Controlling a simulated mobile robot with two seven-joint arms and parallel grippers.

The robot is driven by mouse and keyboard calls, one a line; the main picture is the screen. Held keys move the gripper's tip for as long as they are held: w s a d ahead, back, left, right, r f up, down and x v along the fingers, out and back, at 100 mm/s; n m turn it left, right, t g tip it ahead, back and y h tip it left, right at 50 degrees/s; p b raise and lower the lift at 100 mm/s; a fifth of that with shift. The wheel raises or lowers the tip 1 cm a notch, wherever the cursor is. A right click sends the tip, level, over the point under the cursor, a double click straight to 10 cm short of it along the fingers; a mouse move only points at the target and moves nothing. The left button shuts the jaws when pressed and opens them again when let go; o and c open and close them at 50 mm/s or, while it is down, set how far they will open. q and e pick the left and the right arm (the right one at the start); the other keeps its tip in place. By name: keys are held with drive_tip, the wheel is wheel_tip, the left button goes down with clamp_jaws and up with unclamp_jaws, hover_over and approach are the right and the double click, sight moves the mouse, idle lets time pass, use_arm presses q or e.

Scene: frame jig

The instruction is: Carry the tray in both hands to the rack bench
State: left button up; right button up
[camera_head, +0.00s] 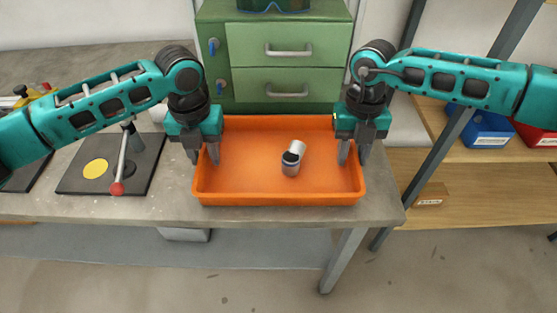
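The orange tray (280,198) sits on the grey bench top near its front edge. Two small cylinders lie inside it, a white one (297,147) and a dark-topped grey one (290,168), right of the middle and close together. My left gripper (204,160) points down at the tray's left wall, its fingers spread with one on each side of the rim. My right gripper (353,160) is at the right wall in the same way, fingers apart. I cannot tell whether any finger touches the wall.
A green drawer cabinet (285,60) stands behind the tray. A black plate (110,165) with a yellow disc and a red-knobbed lever (117,187) is to the left. A wooden shelf rack (480,200) with blue (487,130) and red bins stands at right. Floor in front is clear.

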use_arm(q)
clamp_jaws()
use_arm(e)
clamp_jaws()
idle(0.4)
